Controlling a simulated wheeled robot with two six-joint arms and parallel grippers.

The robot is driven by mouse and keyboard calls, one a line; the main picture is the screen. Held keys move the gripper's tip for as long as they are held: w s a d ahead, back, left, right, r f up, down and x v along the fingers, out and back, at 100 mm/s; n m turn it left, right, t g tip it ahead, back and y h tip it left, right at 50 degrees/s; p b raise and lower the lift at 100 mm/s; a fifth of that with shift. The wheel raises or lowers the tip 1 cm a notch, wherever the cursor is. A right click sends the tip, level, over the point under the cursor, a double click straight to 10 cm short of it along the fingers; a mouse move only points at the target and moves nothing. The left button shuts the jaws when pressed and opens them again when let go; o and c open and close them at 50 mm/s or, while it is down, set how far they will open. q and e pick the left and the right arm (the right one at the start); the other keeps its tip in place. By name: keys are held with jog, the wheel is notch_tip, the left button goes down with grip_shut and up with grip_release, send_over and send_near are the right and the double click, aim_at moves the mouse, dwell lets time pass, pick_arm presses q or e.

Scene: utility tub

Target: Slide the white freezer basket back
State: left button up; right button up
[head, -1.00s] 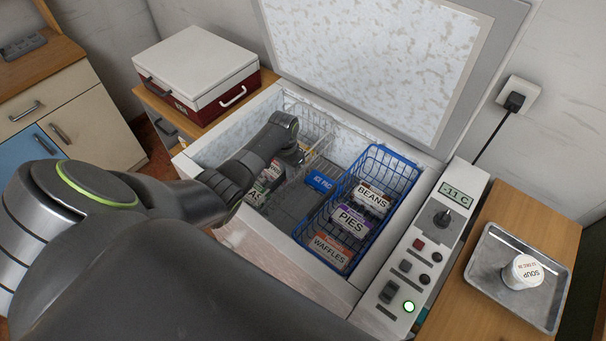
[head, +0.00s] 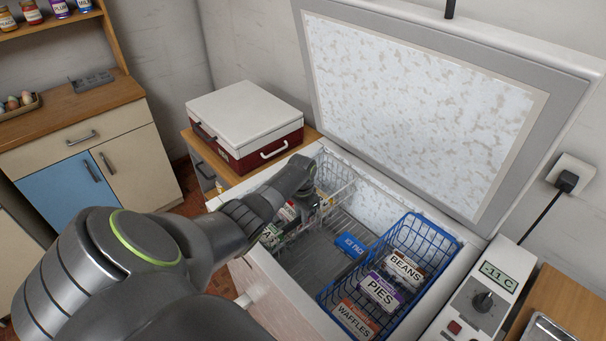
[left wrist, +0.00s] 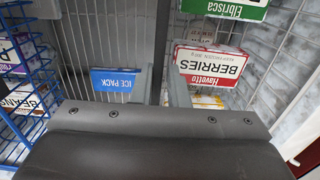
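The white wire freezer basket (head: 345,188) is at the left end of the open chest freezer, close to its back left corner. It holds several food boxes, including a berries box (left wrist: 212,66). My left arm reaches over the freezer's front left edge. My left gripper (left wrist: 165,92) is down at the basket's side wall, with grey fingers close to the wires. Its fingertips are hidden in the head view, and I cannot tell whether they pinch the wall. My right gripper is not in view.
A blue wire basket (head: 412,232) with beans, pies and waffles boxes stands at the right. Bare freezer floor (head: 312,258) with a blue ice pack (head: 351,244) lies between the baskets. The raised lid (head: 420,100) stands behind. A red and white cooler (head: 245,125) stands left of the freezer.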

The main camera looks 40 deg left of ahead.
pick_arm(q)
jog(key=shift+o, duration=0.2)
jog(key=shift+a, duration=0.2)
notch_tip(320, 180, up, 17)
jog(key=shift+r, duration=0.2)
dwell(0.3)
dwell(0.4)
